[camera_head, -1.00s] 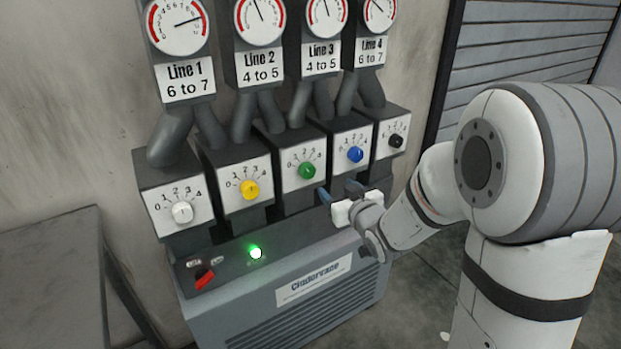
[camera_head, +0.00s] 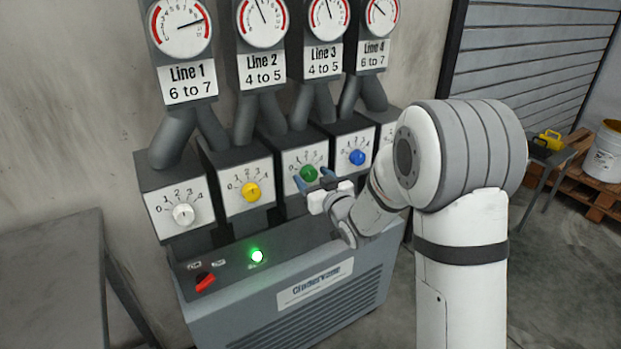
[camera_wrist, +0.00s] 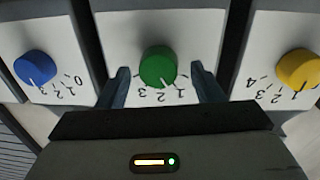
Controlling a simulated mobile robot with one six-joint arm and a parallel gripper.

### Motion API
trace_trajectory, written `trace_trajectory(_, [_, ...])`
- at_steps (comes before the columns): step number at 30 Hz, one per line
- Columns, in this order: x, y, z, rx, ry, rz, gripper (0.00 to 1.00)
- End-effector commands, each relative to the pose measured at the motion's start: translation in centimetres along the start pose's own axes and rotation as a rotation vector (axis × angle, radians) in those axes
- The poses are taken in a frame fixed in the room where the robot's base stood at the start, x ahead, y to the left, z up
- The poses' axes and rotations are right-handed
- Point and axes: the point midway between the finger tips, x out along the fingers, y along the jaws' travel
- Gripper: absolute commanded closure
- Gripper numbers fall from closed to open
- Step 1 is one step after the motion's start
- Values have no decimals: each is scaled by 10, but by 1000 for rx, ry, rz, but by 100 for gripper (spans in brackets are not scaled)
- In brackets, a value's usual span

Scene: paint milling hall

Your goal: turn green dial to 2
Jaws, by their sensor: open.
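The green dial (camera_head: 309,173) is on the white panel under the Line 3 gauge, between the yellow and blue dials. My gripper (camera_head: 314,181) is in front of it at about its height. In the wrist view, which shows the panel upside down, the green dial (camera_wrist: 156,66) sits between the two blue fingers of my gripper (camera_wrist: 160,86). The fingers are apart, with a gap on each side of the dial. The dial's white mark points toward the numerals, around 1 to 2; the exact reading is hard to tell. Its 4 is hidden.
The yellow dial (camera_head: 251,191) and blue dial (camera_head: 357,157) flank the green one; the white dial (camera_head: 184,214) is farther left. A red switch (camera_head: 205,282) and lit green lamp (camera_head: 257,256) are on the console below. A side table (camera_head: 50,260) stands at left.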

Motion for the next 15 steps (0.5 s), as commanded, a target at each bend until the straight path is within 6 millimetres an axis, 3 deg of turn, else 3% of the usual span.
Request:
trace_trajectory(5, [0,0,0,0,0,0,40])
trace_trajectory(15, [0,0,0,0,0,0,68])
